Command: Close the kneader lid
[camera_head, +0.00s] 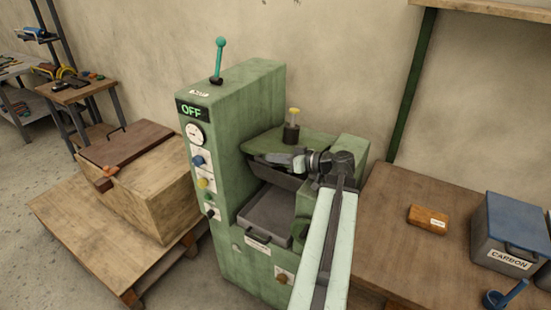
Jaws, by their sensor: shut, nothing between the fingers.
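The kneader (237,110) is a tall green machine with a panel reading OFF. A green horizontal plate (312,142), with a black and yellow fitting (291,126) on it, spans the back of its right part. Below is a dark trough-like part (275,175). A flat grey panel with a bar handle (268,213) sits lower in the front bay. I cannot tell for certain which part is the lid. My gripper (262,157) is shut and empty, pointing left in front of the green plate, above the dark part. I cannot tell if it touches either. My arm hides the machine's right front.
A green-knobbed lever (219,60) stands on the machine's top. A wooden chest (150,185) sits on a low pallet (95,235) at left. At right, a wooden table (395,225) bears a brown block (427,217), a CARBON bin (510,235) and a blue scoop (503,295).

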